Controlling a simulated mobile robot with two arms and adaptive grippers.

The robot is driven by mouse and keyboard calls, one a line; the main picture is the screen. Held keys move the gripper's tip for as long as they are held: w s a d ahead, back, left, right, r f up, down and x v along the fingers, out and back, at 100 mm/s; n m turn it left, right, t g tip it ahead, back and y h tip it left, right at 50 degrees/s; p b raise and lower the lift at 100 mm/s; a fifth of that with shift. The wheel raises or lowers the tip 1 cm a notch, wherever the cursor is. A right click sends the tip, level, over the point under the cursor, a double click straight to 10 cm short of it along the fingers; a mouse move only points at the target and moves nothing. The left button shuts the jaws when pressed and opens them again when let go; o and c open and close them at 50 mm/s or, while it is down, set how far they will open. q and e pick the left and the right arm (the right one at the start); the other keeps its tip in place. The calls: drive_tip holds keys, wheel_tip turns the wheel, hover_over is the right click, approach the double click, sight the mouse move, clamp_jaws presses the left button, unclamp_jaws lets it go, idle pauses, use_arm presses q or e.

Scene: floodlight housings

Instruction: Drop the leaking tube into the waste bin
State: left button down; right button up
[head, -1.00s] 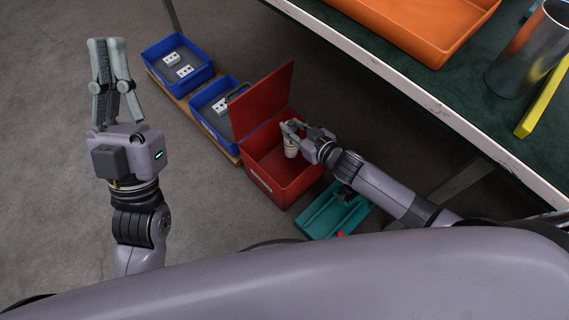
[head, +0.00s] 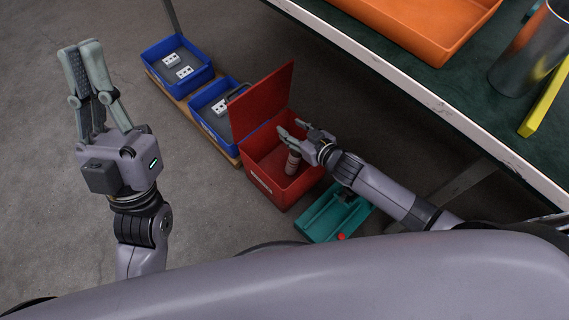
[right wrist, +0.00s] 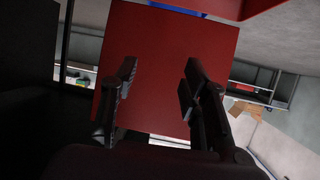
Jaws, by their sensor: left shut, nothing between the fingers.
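The tube (head: 292,163), pale with a brownish body, is inside the red waste bin (head: 285,190), below my right gripper. I cannot tell whether it is falling or touching the bin floor. The bin's red lid stands raised at the back. My right gripper (head: 291,128) is over the bin with its fingers apart and empty. In the right wrist view the open fingers (right wrist: 160,70) show against a red panel, with no tube between them. My left gripper (head: 80,48) is shut and empty, raised over the floor at the left.
Two blue bins (head: 177,84) with white parts stand on a wooden board left of the red bin. A teal tray (head: 325,222) lies in front of it. A green-topped table (head: 450,95) with an orange tray (head: 420,25) and metal cylinder is at upper right. Floor at left is clear.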

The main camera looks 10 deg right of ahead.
drive_tip(key=shift+o, duration=0.4)
drive_tip(key=v, duration=1.2)
